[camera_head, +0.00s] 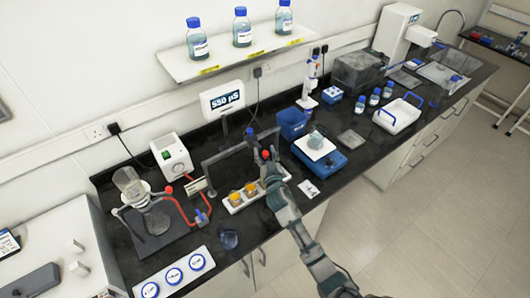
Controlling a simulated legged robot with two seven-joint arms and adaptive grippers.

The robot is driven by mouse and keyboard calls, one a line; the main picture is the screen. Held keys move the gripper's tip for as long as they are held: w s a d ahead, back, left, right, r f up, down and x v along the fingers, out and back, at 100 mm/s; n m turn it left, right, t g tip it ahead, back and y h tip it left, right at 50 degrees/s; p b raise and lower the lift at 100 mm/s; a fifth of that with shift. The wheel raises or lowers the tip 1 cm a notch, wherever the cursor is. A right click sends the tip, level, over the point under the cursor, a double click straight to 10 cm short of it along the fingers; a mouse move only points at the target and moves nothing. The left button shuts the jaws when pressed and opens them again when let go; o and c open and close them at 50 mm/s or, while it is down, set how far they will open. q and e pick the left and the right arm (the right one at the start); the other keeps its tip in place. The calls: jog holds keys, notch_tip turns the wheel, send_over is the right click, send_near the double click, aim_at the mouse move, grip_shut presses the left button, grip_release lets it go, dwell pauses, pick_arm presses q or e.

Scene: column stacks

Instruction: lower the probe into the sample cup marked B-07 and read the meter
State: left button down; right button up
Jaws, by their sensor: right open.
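The meter (222,100) stands at the back of the bench, and its screen appears to read 550 µS. A white rack (233,208) holds cups with amber contents, one on the left (236,198) and one on the right (251,189). Their marks are too small to read, so I cannot tell which is B-07. My right gripper (267,156) is open at the right end of the rack, beside a grey stand frame (226,152). A small red part shows at the gripper. I cannot make out the probe clearly there. My left gripper is out of view.
A blue balance (320,160) with a glass vessel (316,140) and a blue bin (292,124) stand right of my gripper. Glassware (132,184) with red tubing is at left. A white holder with blue-ringed lids (174,275) lies in front. A bottle shelf (240,55) hangs above.

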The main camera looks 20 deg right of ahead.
grip_shut()
jog(key=shift+r, duration=0.1)
dwell(0.4)
